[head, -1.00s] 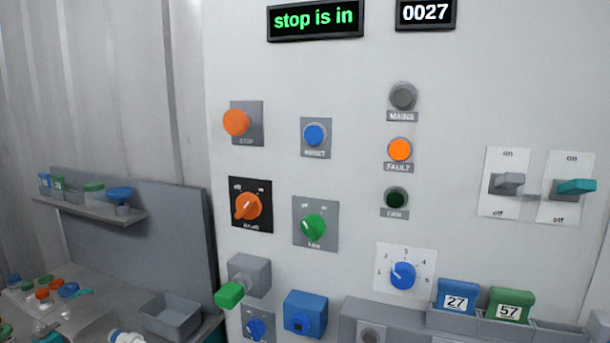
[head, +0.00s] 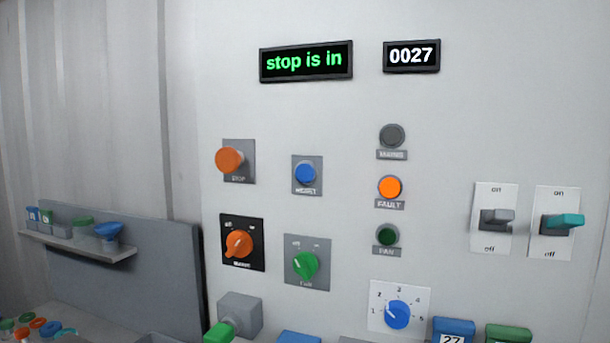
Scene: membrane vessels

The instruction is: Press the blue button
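The blue button (head: 305,173) is a round cap on a grey square plate labelled RESET, in the upper middle of the white panel in the head view. Nothing covers it. To its left is the orange STOP button (head: 229,159), also on a grey plate. The black display (head: 306,61) above reads "stop is in" in green letters. Neither of my grippers is in view.
Below are an orange knob (head: 239,243), a green knob (head: 305,265) and a blue dial (head: 397,314). The FAULT lamp (head: 389,187) is orange. Two switches (head: 496,219) sit at right. A shelf (head: 80,246) with small vessels is at left. The counter display (head: 411,56) reads 0027.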

